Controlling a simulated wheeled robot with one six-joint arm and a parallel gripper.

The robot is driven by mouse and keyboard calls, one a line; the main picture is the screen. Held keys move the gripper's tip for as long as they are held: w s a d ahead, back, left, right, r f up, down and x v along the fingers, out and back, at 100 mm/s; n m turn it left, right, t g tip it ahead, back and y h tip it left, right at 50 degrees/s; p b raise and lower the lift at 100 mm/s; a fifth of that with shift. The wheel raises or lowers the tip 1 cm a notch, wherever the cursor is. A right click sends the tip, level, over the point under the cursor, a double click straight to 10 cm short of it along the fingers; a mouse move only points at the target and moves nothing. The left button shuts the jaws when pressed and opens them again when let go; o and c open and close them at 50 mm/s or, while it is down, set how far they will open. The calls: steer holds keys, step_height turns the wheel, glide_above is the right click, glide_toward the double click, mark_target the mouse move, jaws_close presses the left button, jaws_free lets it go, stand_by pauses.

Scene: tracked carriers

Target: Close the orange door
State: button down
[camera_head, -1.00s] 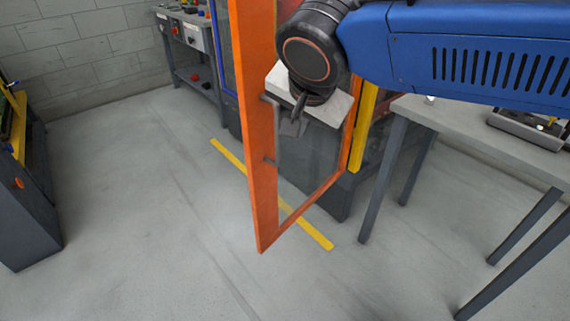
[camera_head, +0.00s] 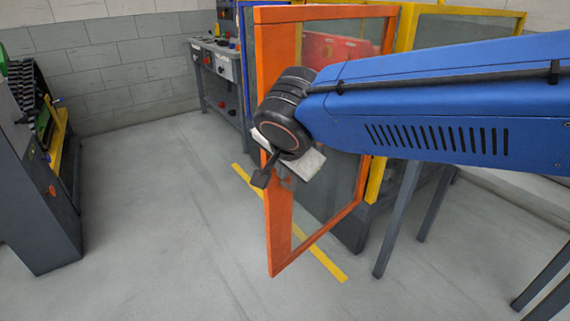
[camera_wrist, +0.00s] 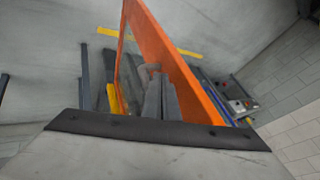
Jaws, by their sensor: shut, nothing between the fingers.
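The orange door (camera_head: 280,232) is a tall orange frame around a clear pane. It stands open, swung out from the yellow-framed enclosure (camera_head: 405,30), with its free edge toward me. My gripper (camera_head: 268,180) is shut and empty, in front of the door's free-edge post at mid height. I cannot tell whether it touches the door. In the wrist view the door (camera_wrist: 170,48) runs down beside my grey fingers (camera_wrist: 160,98), which lie on its pane side. A small grey handle (camera_wrist: 150,70) shows close to the fingertips there. In the head view my gripper hides that part.
A grey bench with red and black parts (camera_head: 222,60) stands at the back left. A dark machine (camera_head: 40,170) stands at the far left. Grey table legs (camera_head: 398,220) stand right of the door. A yellow floor line (camera_head: 325,262) passes beneath it. The floor at left is clear.

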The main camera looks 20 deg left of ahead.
steer(key=shift+x, duration=1.25)
steer(key=shift+a, duration=0.1)
